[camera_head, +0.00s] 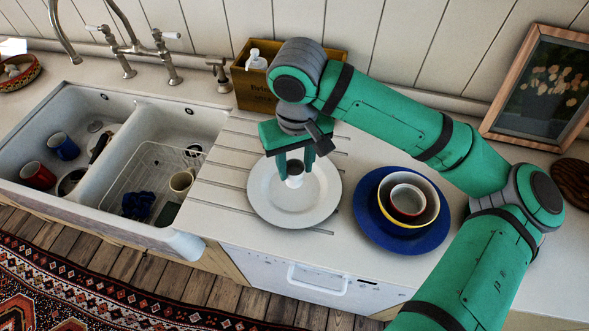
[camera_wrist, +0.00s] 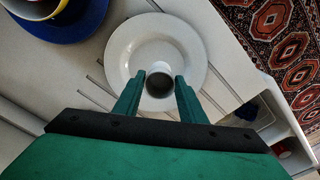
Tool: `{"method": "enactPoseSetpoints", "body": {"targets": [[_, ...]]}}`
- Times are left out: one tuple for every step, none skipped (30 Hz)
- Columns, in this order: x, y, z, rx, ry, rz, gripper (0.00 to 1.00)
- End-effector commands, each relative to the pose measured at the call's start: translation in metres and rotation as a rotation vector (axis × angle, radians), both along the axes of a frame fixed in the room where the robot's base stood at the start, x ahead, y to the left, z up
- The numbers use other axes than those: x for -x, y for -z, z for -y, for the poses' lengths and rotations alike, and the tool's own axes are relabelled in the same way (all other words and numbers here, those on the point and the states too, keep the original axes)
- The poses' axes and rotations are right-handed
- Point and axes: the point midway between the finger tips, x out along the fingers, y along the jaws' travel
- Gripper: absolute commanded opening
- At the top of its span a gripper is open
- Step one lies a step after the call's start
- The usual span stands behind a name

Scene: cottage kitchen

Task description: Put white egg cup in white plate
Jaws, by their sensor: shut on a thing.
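The white egg cup (camera_head: 294,180) is between the fingers of my gripper (camera_head: 294,172), which is shut on it. In the wrist view the egg cup (camera_wrist: 159,84) shows its round opening, with a green finger of my gripper (camera_wrist: 159,84) on each side. The white plate (camera_head: 262,205) lies on the counter below, and it also shows in the wrist view (camera_wrist: 126,50). The egg cup is over the plate's middle. I cannot tell whether its base touches the plate.
A blue plate (camera_head: 372,232) with stacked bowls (camera_head: 434,205) stands to the right of the white plate. A double sink (camera_head: 120,95) with a wire rack and several cups is at the left. A wooden box (camera_head: 245,92) stands behind, and a framed picture (camera_head: 493,125) leans at the back right.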

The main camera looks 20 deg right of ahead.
Motion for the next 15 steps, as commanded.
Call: {"method": "enactPoseSetpoints", "body": {"targets": [[-0.005, 0.007, 0.002, -0.001, 0.002, -0.001, 0.14], [-0.008, 0.01, 0.002, 0.0, 0.001, -0.001, 0.14], [-0.011, 0.014, 0.003, 0.0, -0.001, -0.001, 0.14], [-0.013, 0.016, 0.003, 0.0, -0.002, -0.001, 0.14], [-0.015, 0.018, 0.004, 0.0, -0.002, 0.0, 0.14], [-0.017, 0.02, 0.004, 0.0, -0.002, 0.001, 0.14], [-0.018, 0.021, 0.004, 0.0, -0.002, 0.001, 0.14], [-0.019, 0.023, 0.005, 0.0, -0.002, 0.001, 0.14], [-0.021, 0.025, 0.006, 0.0, -0.002, 0.0, 0.14], [-0.022, 0.027, 0.006, 0.0, -0.002, 0.0, 0.14], [-0.024, 0.031, 0.007, 0.0, -0.003, -0.001, 0.14], [-0.026, 0.036, 0.008, 0.001, -0.003, -0.001, 0.14], [-0.026, 0.041, 0.008, 0.001, -0.003, 0.0, 0.14], [-0.025, 0.045, 0.008, 0.002, -0.003, -0.001, 0.14], [-0.025, 0.05, 0.008, 0.001, -0.003, 0.0, 0.14]]}}
